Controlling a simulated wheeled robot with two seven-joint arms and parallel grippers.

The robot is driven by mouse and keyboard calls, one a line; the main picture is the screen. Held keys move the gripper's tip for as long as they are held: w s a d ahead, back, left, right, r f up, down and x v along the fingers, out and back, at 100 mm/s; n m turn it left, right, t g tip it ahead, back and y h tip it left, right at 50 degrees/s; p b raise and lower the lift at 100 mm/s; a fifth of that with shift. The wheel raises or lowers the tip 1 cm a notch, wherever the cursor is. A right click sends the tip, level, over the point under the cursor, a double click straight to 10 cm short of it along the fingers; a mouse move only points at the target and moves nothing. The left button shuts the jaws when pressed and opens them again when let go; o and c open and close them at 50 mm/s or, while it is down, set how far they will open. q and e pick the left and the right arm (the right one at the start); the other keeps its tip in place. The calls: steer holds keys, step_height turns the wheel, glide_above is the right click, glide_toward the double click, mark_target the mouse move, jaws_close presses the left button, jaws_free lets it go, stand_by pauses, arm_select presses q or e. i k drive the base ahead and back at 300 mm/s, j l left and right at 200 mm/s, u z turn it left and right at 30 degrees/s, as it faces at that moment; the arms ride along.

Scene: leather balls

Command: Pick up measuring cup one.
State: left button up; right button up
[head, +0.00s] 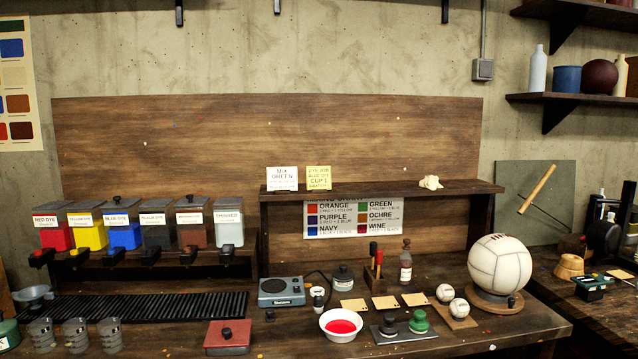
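Three grey see-through measuring cups stand in a row on the workbench at the lower left of the head view. They are the left cup (40,336), the middle cup (76,337) and the right cup (110,336). All are upright and apart from one another. I cannot read a number on them, so I cannot tell which is cup one. A yellow card (318,178) on the raised shelf mentions blue dye and cup 1. Neither of my grippers shows in this view.
Several dye dispensers (124,233) stand behind a black slatted grate (150,306). A metal funnel (33,295) is behind the cups, and a red box (227,338) is to their right. A white bowl of red liquid (341,325) and a large white ball (499,266) stand farther right.

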mark_target(41, 331)
steer(key=u, duration=1.25)
